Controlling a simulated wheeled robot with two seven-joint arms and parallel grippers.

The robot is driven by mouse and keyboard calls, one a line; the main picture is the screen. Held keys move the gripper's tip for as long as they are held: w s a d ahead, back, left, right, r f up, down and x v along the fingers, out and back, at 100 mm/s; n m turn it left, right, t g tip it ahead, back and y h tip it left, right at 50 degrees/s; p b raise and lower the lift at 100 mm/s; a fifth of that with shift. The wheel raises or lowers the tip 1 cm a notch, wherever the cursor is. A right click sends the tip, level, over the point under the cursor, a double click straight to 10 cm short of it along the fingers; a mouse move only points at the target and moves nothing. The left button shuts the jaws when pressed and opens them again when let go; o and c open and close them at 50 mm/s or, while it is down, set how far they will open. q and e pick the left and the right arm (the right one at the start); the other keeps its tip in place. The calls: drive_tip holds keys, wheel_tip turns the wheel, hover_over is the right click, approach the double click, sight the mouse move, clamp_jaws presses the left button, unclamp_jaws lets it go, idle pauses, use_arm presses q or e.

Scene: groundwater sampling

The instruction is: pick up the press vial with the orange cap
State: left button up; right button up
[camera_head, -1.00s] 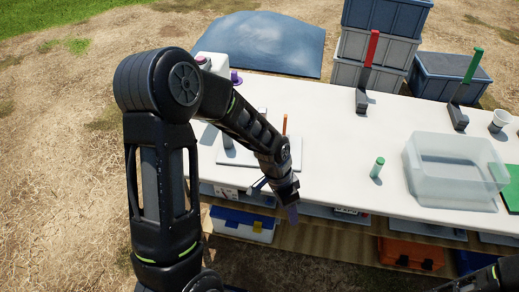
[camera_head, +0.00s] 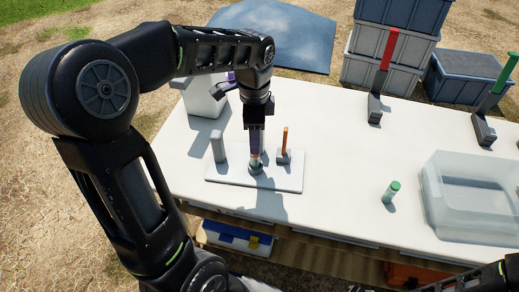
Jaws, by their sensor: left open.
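My left gripper (camera_head: 257,152) points straight down over the white board (camera_head: 225,180) on the table. Its fingers are open around the top of a small upright piece in a grey base (camera_head: 255,168). The fingers hide most of this piece, so I cannot make out an orange cap or tell whether they touch it. Just right of it stands an orange upright bar (camera_head: 284,138) on a small grey base. A grey cylinder (camera_head: 218,146) stands at the board's left. My right gripper is not in view; only part of a dark arm shows at the bottom right.
A green-capped vial (camera_head: 391,191) stands on the white table (camera_head: 335,160), left of a clear tub (camera_head: 435,205). A white container (camera_head: 203,98) stands behind the board. Red (camera_head: 385,55) and green (camera_head: 504,75) upright bars stand at the back right. The table's middle is clear.

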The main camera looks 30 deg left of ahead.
sight(255, 161)
use_arm(q)
drive_tip(key=shift+w+a+r, duration=0.1)
drive_tip(key=shift+w+a, duration=0.05)
drive_tip(key=shift+f, duration=1.3)
drive_tip(key=shift+f, duration=0.1)
wheel_tip(255, 161, down, 5)
drive_tip(key=shift+c, duration=0.4)
clamp_jaws()
